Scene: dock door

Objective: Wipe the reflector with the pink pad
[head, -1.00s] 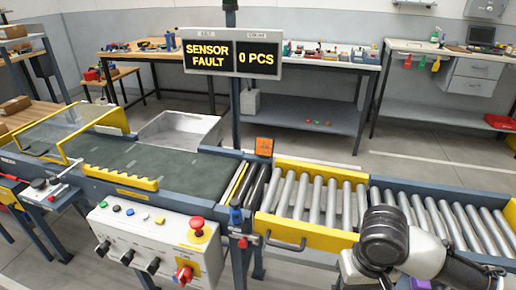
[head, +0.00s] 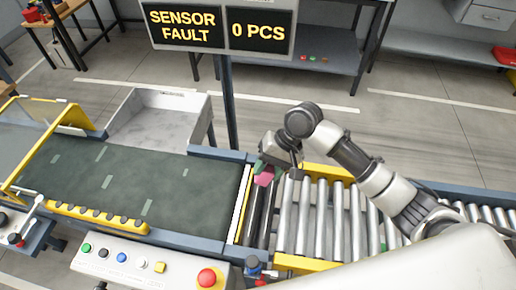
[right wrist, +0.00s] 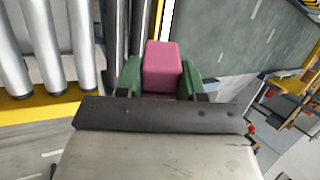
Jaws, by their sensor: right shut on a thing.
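The pink pad (right wrist: 162,68) is held between the green fingers of my right gripper (right wrist: 160,82), seen in the right wrist view. In the head view the pad (head: 265,176) shows below the right gripper (head: 267,168), over the gap between the belt and the rollers near the far rail. The reflector, an orange plate on the far rail in the earlier head frame, is not visible now; my right gripper and wrist cover about that spot. Whether the pad touches it cannot be told. My left gripper is not in view.
A dark green belt (head: 130,188) lies to the left and metal rollers (head: 320,215) to the right. A post carries a display (head: 220,26) reading "SENSOR FAULT" and "0 PCS". A control box (head: 150,262) with buttons stands in front. A grey bin (head: 160,125) is behind the belt.

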